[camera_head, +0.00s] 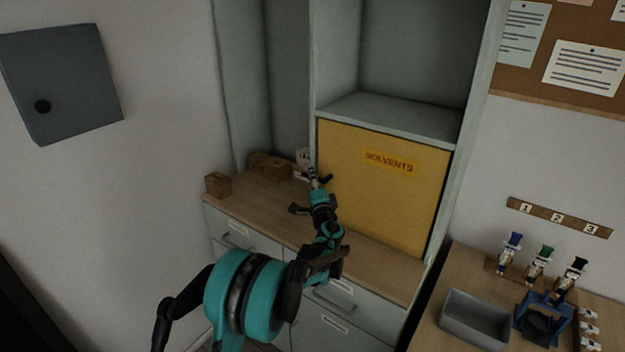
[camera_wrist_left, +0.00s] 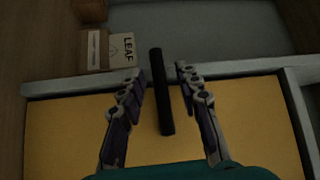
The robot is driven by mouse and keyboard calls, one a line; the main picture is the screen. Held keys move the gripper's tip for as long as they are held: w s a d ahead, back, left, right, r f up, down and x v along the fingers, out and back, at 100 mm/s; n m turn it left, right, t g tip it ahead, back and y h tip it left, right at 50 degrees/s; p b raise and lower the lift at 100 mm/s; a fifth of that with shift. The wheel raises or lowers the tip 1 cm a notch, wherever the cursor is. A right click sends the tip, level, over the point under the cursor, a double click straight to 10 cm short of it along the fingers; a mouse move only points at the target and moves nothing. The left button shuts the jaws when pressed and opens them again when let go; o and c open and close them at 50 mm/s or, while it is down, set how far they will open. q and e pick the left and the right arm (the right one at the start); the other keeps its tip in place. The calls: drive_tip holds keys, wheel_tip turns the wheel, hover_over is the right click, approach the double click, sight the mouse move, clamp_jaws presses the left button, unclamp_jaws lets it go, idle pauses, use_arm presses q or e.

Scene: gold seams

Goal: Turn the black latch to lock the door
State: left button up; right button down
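The yellow door (camera_head: 385,190) with a "SOLVENTS" label looks shut in its grey cabinet; it fills the lower part of the left wrist view (camera_wrist_left: 65,135). The black latch (camera_wrist_left: 162,100) is a straight dark bar. In that view it reaches from over the door past the grey frame edge. In the head view the latch (camera_head: 326,178) is small and partly hidden by my gripper at the door's left edge. My left gripper (camera_head: 314,176) is open, one finger on each side of the bar, with gaps visible on both sides. My right gripper is not in view.
A small box marked "LEAF" (camera_wrist_left: 121,50) and brown blocks (camera_head: 268,165) stand left of the door on the wooden counter (camera_head: 265,213). Drawers (camera_head: 245,238) lie below.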

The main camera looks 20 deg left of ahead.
use_arm(q)
clamp_jaws()
drive_tip(key=shift+g, duration=0.3)
drive_tip(key=n+g+p, duration=0.1)
drive_tip(key=f+n+g+h+p, duration=0.1)
drive_tip(key=p, duration=0.1)
drive_tip(key=shift+s+d+n, duration=0.1)
drive_tip(key=shift+d+n, duration=0.05)
drive_tip(key=shift+n, duration=0.25)
drive_tip(key=shift+s+d+f+n+g+h+p, duration=0.25)
drive_tip(key=shift+d+f+n+g+h+p, duration=0.35)
drive_tip(key=shift+n+g+h+p, duration=0.7)
drive_tip(key=shift+s+d+f+n+g+h+p, duration=0.25)
drive_tip(key=shift+d+f+n+g+h+p, duration=0.25)
drive_tip(key=shift+d+n+g+h+p, duration=0.75)
drive_tip(key=shift+s+d+f+n+g+h+p, duration=0.1)
drive_tip(key=shift+s+f+n+g+h+p, duration=0.15)
drive_tip(key=shift+f+n+g+h+p, duration=1)
drive_tip(key=shift+r+m+t+h, duration=0.4)
drive_tip(key=shift+r+t+h, duration=0.2)
drive_tip(key=shift+r+t, duration=0.1)
